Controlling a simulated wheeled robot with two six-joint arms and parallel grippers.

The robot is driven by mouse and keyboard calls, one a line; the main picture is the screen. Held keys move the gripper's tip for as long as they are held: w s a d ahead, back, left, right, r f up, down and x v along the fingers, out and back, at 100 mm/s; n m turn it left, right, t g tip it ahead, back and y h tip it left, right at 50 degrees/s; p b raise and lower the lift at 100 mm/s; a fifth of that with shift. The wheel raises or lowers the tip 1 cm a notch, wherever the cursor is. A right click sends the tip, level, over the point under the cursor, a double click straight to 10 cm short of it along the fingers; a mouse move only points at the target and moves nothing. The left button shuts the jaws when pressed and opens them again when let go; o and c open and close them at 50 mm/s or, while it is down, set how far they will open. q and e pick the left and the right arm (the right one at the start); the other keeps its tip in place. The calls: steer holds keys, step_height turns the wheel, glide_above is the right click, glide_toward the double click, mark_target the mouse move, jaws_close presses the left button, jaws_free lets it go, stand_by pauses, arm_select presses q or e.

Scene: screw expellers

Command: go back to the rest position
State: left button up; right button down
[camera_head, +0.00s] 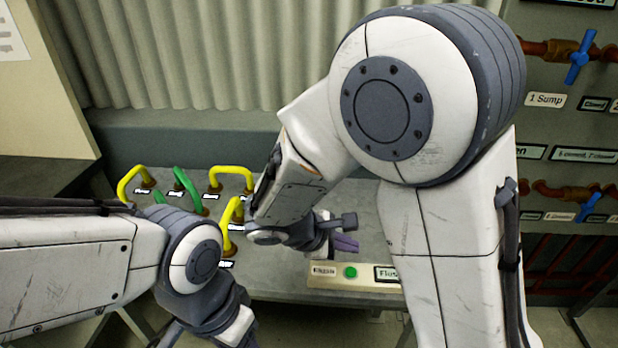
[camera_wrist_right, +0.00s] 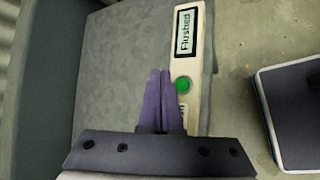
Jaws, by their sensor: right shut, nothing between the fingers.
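My right gripper (camera_head: 345,244) has purple fingers that show just past my right wrist in the head view, above the grey table. In the right wrist view the two purple fingers (camera_wrist_right: 160,100) are pressed together with nothing between them. They point over the grey table top, beside the label strip with the green button. My left arm comes in from the left in the head view and bends down at the bottom. Its fingers are out of the frame.
Yellow handles (camera_head: 232,170) and green handles (camera_head: 187,188) stand on the grey table (camera_head: 290,283). A panel strip with a green button (camera_head: 351,272) lies at its front edge. Pipes with blue valves (camera_head: 578,56) are on the right wall. A corrugated wall stands behind.

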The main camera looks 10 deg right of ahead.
steer(key=s+a+r+m+g+y+p, duration=0.1)
steer(key=s+a+r+m+y+p, duration=0.1)
steer(key=s, duration=0.4)
steer(key=s+a+r+m+g+y+p, duration=0.1)
steer(key=s+a+r+m+y+p, duration=0.1)
steer(key=s+a+r+y, duration=0.2)
steer(key=s+a+r+m+g+y+p, duration=0.1)
steer(key=s+a+r+y+p, duration=0.2)
steer(key=s, duration=0.5)
steer(key=a+r, duration=0.1)
steer(key=a, duration=0.1)
steer(key=shift+a+m+y, duration=0.3)
steer(key=shift+a+m, duration=0.1)
stand_by(0.8)
